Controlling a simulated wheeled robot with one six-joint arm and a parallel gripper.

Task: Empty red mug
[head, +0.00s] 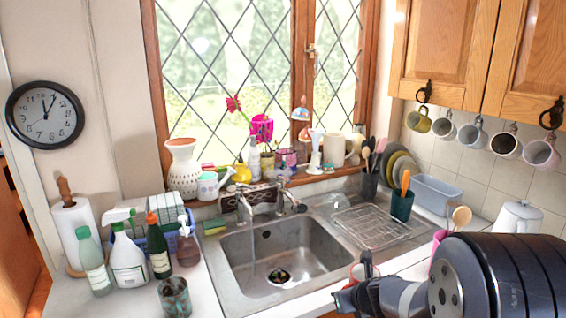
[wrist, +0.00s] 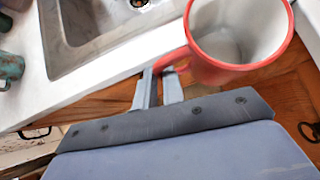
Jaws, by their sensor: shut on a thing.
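The red mug (wrist: 222,70) has a red outside and rim and a pale inside. In the wrist view its mouth faces the camera, and a greyish patch shows at the bottom; I cannot tell whether that is liquid or shadow. My gripper (wrist: 160,76) is shut on the mug's handle and holds it near the counter's front edge, to the right of the sink basin. In the head view the mug (head: 359,272) is mostly hidden behind my arm and gripper. The steel sink (head: 290,255) has a dark drain in its basin.
A teal mug (head: 174,297) stands on the counter left of the sink. Bottles, including a spray bottle (head: 128,262), stand behind it. A faucet (head: 290,203) is at the sink's back. A drying rack (head: 372,222) and a teal utensil holder (head: 401,206) are to the right.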

